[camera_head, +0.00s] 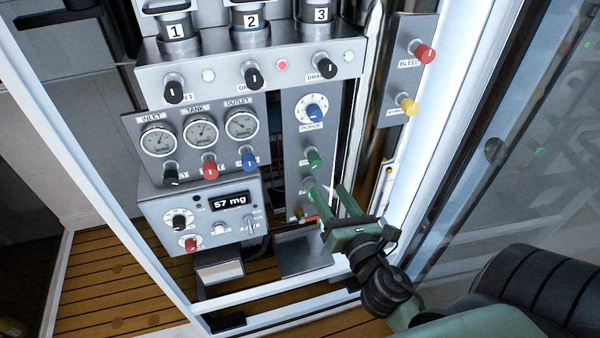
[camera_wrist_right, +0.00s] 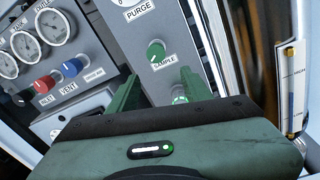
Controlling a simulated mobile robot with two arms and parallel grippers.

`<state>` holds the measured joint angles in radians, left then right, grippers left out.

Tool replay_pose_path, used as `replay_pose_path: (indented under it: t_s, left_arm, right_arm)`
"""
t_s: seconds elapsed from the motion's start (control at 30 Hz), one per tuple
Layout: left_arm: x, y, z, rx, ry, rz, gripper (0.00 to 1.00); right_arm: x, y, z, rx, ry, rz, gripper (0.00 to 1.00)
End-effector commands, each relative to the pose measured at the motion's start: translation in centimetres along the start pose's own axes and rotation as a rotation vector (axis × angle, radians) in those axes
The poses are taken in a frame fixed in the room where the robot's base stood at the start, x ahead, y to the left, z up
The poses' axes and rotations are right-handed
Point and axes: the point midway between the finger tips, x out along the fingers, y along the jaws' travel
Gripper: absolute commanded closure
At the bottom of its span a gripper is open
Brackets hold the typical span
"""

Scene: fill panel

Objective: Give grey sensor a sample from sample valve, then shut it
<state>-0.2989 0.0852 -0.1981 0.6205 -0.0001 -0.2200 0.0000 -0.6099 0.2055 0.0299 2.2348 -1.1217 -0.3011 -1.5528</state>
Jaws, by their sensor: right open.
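The sample valve is a green knob (camera_head: 314,158) on the narrow grey panel, below the PURGE dial. In the right wrist view the green knob (camera_wrist_right: 156,51) has the label SAMPLE under it. My right gripper (camera_head: 325,187) is open, with its two green fingers pointing up at the panel just below the sample valve, apart from it. A grey box with a "57 mg" display (camera_head: 230,201) is left of the gripper. I cannot tell which part is the grey sensor.
Three gauges (camera_head: 200,131) sit above black, red and blue knobs. The PURGE dial (camera_head: 312,112) is above the sample valve. Red BLEED (camera_head: 425,54) and yellow (camera_head: 407,105) knobs are at the right. A white frame post (camera_head: 440,130) stands right of the panel. A grey tray (camera_head: 303,254) is below.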

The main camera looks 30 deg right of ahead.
Motion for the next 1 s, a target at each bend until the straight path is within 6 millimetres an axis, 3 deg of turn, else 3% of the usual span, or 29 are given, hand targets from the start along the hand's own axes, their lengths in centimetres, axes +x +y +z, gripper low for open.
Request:
replay_pose_path:
  t_s: [0.17,0.6,0.97,1.0]
  left_arm:
    - [-0.4,0.6,-0.1,-0.002,0.001,0.007,0.47]
    - [-2.1,0.9,-0.3,0.000,0.001,0.011,0.47]
    - [-2.1,0.5,-0.2,0.001,-0.001,0.007,0.47]
    - [-2.1,0.5,-0.2,0.000,-0.001,0.006,0.47]
  right_arm:
    - [0.7,0.6,1.9,-0.056,-0.036,0.011,0.51]
    - [6.9,0.6,1.9,-0.050,-0.033,0.009,0.51]
    - [7.6,0.5,1.7,-0.049,-0.031,0.009,0.51]
    - [7.6,0.5,1.7,-0.049,-0.031,0.009,0.56]
